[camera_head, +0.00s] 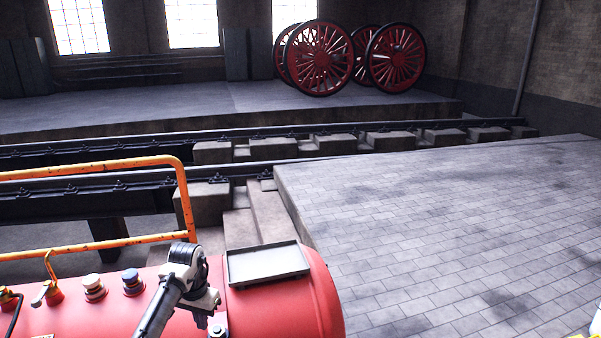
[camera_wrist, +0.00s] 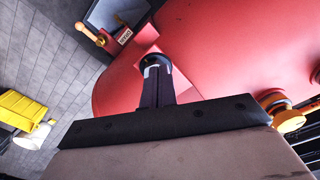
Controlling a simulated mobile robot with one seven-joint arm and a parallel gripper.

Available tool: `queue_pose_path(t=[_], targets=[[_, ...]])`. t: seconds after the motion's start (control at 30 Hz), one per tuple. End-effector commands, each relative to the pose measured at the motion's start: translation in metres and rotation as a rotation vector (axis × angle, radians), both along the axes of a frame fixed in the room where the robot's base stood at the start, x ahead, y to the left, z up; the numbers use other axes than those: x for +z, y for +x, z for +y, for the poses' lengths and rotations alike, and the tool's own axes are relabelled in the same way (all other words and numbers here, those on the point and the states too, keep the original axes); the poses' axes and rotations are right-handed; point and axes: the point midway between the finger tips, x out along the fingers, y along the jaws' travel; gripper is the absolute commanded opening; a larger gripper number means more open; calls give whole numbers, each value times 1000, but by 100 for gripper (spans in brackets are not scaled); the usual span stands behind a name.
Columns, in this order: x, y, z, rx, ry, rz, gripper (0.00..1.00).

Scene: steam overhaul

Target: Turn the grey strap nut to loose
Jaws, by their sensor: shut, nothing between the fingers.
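My gripper (camera_head: 216,317) is low over the right part of the red tank (camera_head: 285,305), its fingers pointing down. In the wrist view my gripper (camera_wrist: 153,72) shows its dark fingers close together and shut, with nothing seen between them. A dark grey round piece, probably the grey strap nut (camera_wrist: 158,61), sits on the red surface right at the fingertips. I cannot tell whether the fingers touch it. In the head view a small grey-blue piece (camera_head: 218,331) shows just below the fingers. The nut's turn position cannot be read.
A shallow grey tray (camera_head: 266,262) lies on the tank beside my gripper. An orange railing (camera_head: 185,200) rises behind.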

Motion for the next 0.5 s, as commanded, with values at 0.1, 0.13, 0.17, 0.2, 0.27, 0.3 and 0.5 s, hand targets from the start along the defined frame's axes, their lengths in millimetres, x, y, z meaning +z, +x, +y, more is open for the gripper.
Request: queue_pose_path(t=[0.1,0.13,0.17,0.2,0.27,0.3,0.5], targets=[[-20,0,1,1,1,-1,0],[-24,0,1,1,2,-1,0],[-28,0,1,1,2,0,0],[-34,0,1,1,2,0,0],[-38,0,0,2,-2,0,0],[-43,-1,0,2,-2,0,0],[-57,0,0,0,0,-1,0]])
